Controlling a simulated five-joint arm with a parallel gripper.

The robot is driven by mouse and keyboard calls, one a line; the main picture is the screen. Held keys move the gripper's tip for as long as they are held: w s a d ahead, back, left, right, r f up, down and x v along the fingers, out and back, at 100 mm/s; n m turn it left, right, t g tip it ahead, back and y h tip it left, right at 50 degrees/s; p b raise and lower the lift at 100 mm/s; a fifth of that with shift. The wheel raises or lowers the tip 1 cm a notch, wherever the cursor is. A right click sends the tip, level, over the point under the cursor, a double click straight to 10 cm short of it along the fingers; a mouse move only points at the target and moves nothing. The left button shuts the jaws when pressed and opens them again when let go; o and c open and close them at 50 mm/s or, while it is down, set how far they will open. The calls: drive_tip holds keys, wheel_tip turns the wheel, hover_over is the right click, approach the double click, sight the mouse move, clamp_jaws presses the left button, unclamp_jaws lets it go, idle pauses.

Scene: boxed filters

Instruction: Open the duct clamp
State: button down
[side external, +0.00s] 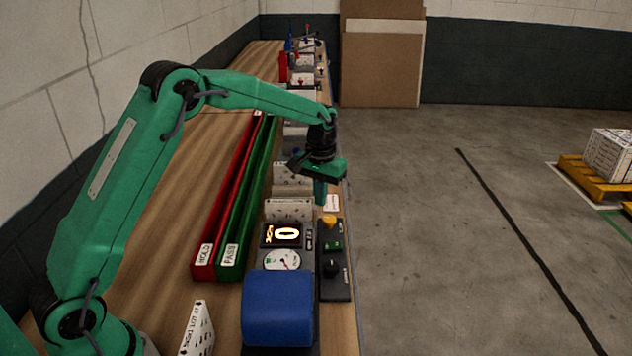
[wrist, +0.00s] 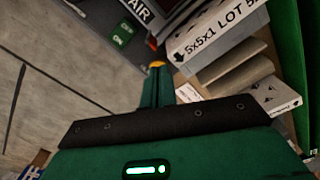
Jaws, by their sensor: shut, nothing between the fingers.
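My gripper (side external: 320,200) is shut and empty, pointing down above the right edge of the bench. Its closed green fingers also show in the wrist view (wrist: 157,90). A yellow-orange knob (side external: 329,221) stands on the black control strip (side external: 335,289), just below and in front of the fingertips in the side view. In the wrist view an orange piece (wrist: 157,64) shows right at the fingertips; whether they touch it I cannot tell. The strip also carries a green switch (side external: 333,246) and a black knob (side external: 331,268). I cannot tell which part is the duct clamp.
White boxed filters (side external: 289,209) stand behind. Red HOLD (side external: 203,262) and green PASS (side external: 230,262) channels run along the bench. Open floor lies right.

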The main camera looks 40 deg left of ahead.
drive_tip(key=shift+f, duration=0.15)
drive_tip(key=shift+f, duration=3.3)
drive_tip(key=shift+w, duration=0.25)
drive_tip(key=shift+w+d+r, duration=0.1)
drive_tip(key=shift+w+d, duration=0.2)
drive_tip(key=shift+d, duration=0.45)
drive_tip(key=shift+s+d, duration=0.2)
drive_tip(key=shift+s, duration=0.2)
wheel_tip(320, 180, up, 6)
drive_tip(key=shift+f, duration=0.1)
